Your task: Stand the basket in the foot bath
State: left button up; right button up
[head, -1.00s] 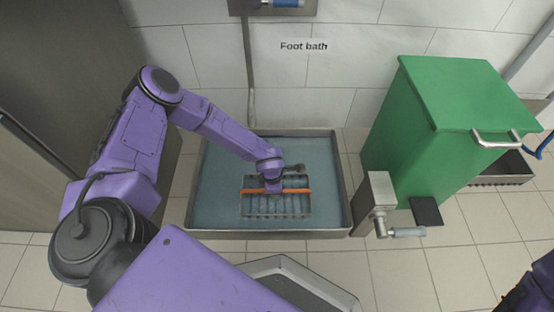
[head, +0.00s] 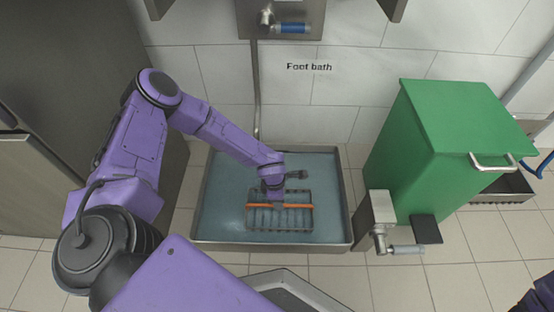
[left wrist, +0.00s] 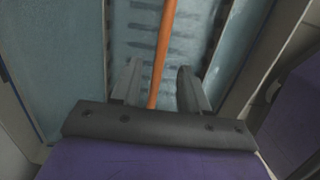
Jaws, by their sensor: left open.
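The wire basket (head: 280,222) stands in the foot bath (head: 205,246), right of the middle of the blue liquid. It looks level, and its lower part is seen through the liquid. Its orange handle (head: 292,206) runs across the top. In the left wrist view the open fingers (left wrist: 159,88) lie on either side of the orange handle (left wrist: 164,50), with gaps between. The basket's slotted floor (left wrist: 143,30) shows beyond them. My right gripper is not in view.
A green bin (head: 435,140) stands right of the bath, with a metal tap fitting (head: 380,215) near the bath's right rim. A wall valve (head: 285,24) and pipe (head: 256,90) are behind. Tiled floor is clear in front.

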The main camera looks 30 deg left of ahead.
pick_arm(q)
notch_tip(320, 180, up, 7)
jog(key=p, duration=0.3)
jog(key=shift+s+a+f, duration=0.15)
jog(key=shift+s+a, duration=0.05)
jog(key=shift+a, duration=0.15)
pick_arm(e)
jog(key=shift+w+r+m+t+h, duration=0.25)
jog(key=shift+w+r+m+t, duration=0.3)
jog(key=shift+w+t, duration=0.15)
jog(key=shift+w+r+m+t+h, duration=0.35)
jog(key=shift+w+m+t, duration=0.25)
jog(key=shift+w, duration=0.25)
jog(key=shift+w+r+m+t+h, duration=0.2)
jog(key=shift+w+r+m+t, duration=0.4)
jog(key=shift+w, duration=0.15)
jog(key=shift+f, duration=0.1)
